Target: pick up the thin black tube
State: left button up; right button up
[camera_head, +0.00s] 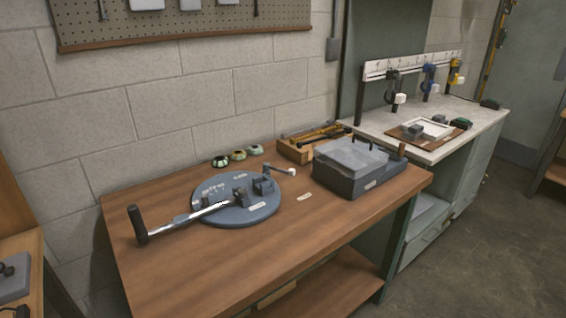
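I cannot single out the thin black tube with certainty. Thin dark and yellowish rods lie in a wooden tray (300,153) at the back of the brown workbench (290,240); they are too small to tell apart. Small dark upright pegs (371,146) show at the grey block (352,172) to the right of the tray. A thick black grip (137,224) sits on the end of a silver lever, over the left part of the bench. Neither of my grippers is in view.
A round blue-grey plate (262,211) carries the lever's mount. Several small round parts (238,155) lie behind it. The bench's front and right front are clear. A pale counter (465,117) with clamps on a rail stands at the right. A pegboard (200,33) hangs above.

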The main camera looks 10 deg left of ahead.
aim_at(348, 130)
jog(key=i+l+u, duration=0.1)
jog(key=i+l, duration=0.3)
jog(key=l, duration=0.25)
jog(key=i+l+u, duration=0.25)
jog(key=i+l, duration=0.15)
jog(key=l, duration=0.3)
jog(key=i+l+u, duration=0.1)
jog(key=l, duration=0.25)
jog(key=i, duration=0.1)
